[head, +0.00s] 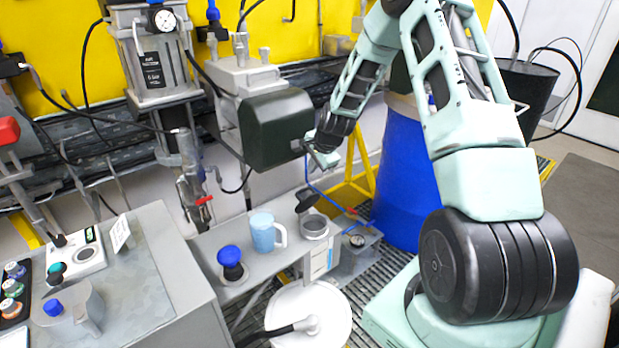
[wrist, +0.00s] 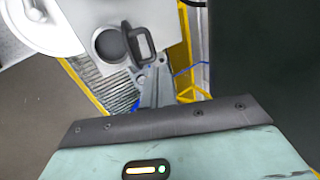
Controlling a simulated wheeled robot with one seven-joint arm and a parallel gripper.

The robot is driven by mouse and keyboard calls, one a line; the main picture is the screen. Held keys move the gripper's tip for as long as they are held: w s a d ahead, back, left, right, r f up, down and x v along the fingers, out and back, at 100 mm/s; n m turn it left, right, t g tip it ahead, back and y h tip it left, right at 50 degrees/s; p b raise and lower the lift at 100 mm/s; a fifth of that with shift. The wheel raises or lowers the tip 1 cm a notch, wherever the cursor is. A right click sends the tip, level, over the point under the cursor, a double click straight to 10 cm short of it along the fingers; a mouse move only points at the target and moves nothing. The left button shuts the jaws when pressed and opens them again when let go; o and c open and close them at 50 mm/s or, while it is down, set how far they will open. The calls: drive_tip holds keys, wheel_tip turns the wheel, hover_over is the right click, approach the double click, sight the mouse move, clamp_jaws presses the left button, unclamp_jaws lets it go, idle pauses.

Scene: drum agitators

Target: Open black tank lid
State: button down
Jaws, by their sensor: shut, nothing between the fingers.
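A black lid-like part with a loop handle (head: 306,198) stands at the back of a round metal opening (head: 314,226) on the grey bench. In the wrist view the black loop handle (wrist: 140,42) shows beside a dark round opening (wrist: 110,45). I cannot tell how far the lid is raised.
A blue mug (head: 264,233) and a blue-knobbed black fitting (head: 231,262) stand on the same bench. A dark box-shaped machine head (head: 278,130) hangs close to my gripper. A blue drum (head: 405,180) stands behind, and a white round lid (head: 300,315) lies in front.

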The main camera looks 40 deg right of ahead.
drive_tip(key=t+b, duration=0.2)
approach(304, 191)
drive_tip(key=s+r, duration=0.1)
drive_tip(key=s, duration=0.2)
drive_tip(key=shift+t, duration=0.3)
drive_tip(key=p+x, duration=0.3)
drive_tip(key=x, duration=0.6)
drive_tip(key=shift+w+p, duration=0.3)
drive_tip(key=shift+p, duration=0.05)
drive_tip(key=shift+w+b, duration=0.75)
drive_tip(key=shift+b, duration=0.3)
drive_tip(key=shift+w+r+b, duration=0.1)
drive_tip(key=shift+w+b, duration=0.5)
drive_tip(key=shift+w, duration=0.05)
drive_tip(key=shift+r, duration=0.25)
